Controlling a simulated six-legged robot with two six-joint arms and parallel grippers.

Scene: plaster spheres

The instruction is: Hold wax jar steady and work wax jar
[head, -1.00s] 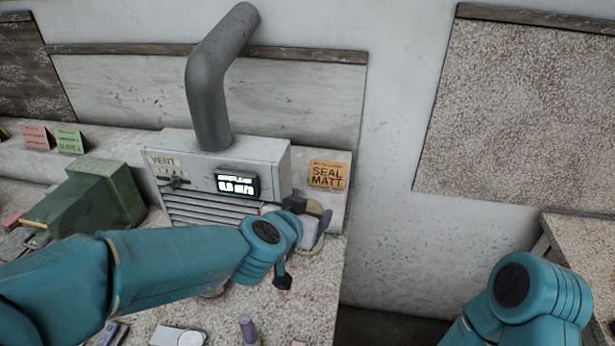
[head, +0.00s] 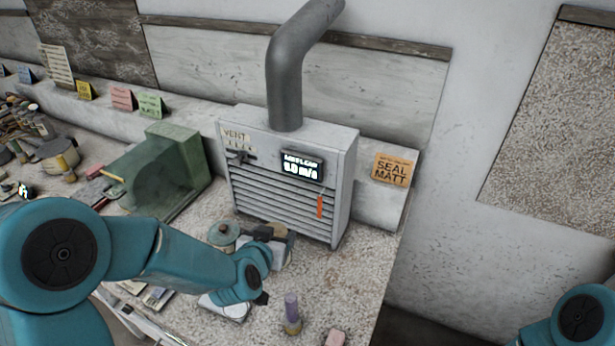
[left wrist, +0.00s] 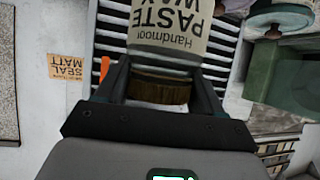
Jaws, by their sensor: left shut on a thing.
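The wax jar (left wrist: 170,28), with a pale body labelled "Handmoor Paste Wax", is between the fingers of my left gripper (left wrist: 160,88) in the left wrist view. My right gripper is out of view; only part of that arm shows at the lower right.
The vent box (head: 345,190) with its grille stands close behind the jar. A green-lidded pot (head: 223,233) stands just left. A purple-topped bottle (head: 291,310) and a pink block (head: 335,338) are in front. The bench (head: 360,275) is clear to the right.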

